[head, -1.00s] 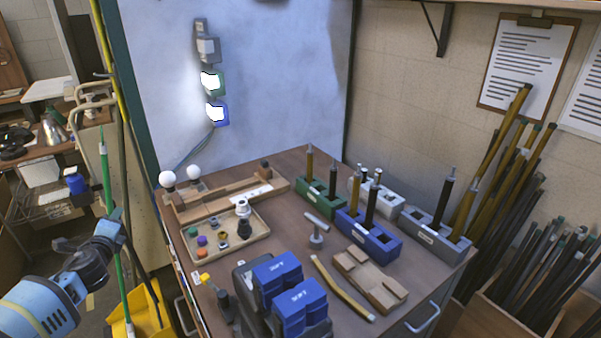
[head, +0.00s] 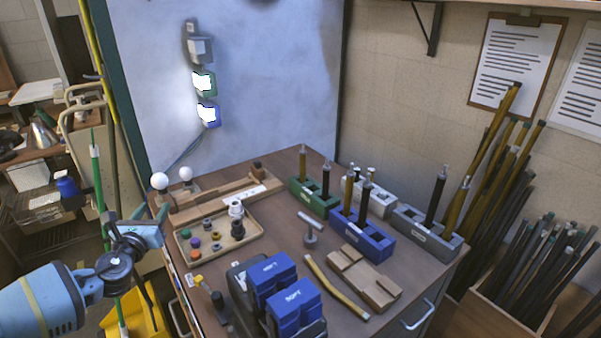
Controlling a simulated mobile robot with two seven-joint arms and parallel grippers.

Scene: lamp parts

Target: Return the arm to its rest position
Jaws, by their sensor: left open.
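My left arm (head: 45,300) is light blue with dark joints and comes in from the lower left. My left gripper (head: 146,233) is at the left side of the workbench (head: 275,230), just outside its left edge in the picture. It is open, and I see nothing in it. Its fingertips are small and partly hidden by the wrist. My right gripper is not in view.
A wooden tray of small parts (head: 185,255) lies nearest the gripper. Green (head: 314,203), blue (head: 361,240) and grey holders with upright rods stand right of it. Blue bins (head: 295,310) stand at the front. A yellow bucket (head: 148,318) and green pole are beside the arm.

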